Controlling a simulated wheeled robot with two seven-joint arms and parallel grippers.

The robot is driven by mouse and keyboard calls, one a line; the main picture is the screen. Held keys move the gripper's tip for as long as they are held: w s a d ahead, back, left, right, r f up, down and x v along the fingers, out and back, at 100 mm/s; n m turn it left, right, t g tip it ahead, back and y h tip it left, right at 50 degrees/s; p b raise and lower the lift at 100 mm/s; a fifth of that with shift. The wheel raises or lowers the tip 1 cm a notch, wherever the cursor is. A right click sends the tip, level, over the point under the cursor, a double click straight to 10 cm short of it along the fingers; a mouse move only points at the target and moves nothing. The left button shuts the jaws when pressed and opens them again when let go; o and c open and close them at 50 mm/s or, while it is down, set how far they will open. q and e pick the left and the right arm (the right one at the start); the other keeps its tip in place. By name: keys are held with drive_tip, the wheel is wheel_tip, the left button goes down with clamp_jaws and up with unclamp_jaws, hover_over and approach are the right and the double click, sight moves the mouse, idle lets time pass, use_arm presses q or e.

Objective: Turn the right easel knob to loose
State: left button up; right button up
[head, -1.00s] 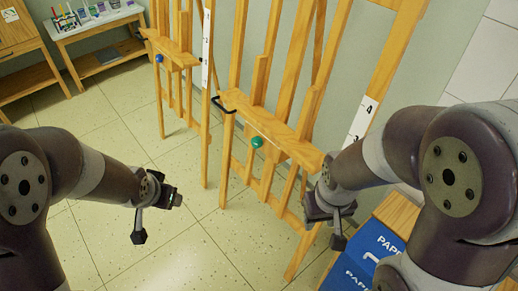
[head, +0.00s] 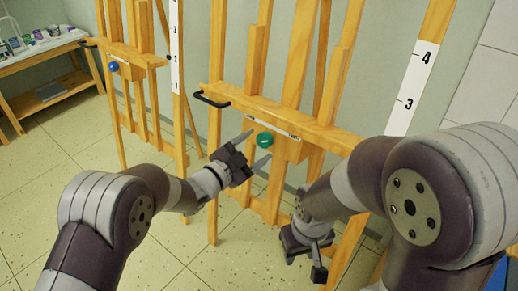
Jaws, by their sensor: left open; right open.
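The right easel (head: 322,132) is wooden and stands in front of me, with a round green knob (head: 264,140) below its ledge. My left gripper (head: 255,152) is open, its two fingers pointing up and right toward the green knob. The fingertips appear just left of and below the knob; I cannot tell whether they touch it. My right gripper (head: 304,262) is open and empty, low and to the right of the knob, in front of the easel's lower part. The knob's marking is too small to read.
A left easel (head: 146,52) with a blue knob (head: 114,67) stands further left. A black handle (head: 211,99) sticks out from the right easel's ledge. A table (head: 40,58) with art supplies is at the far left. The tiled floor at the lower left is clear.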

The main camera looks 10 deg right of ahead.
sight(264, 140)
use_arm(q)
drive_tip(key=shift+x, duration=1.1)
drive_tip(key=c, duration=1.1)
drive_tip(key=shift+o, duration=0.2)
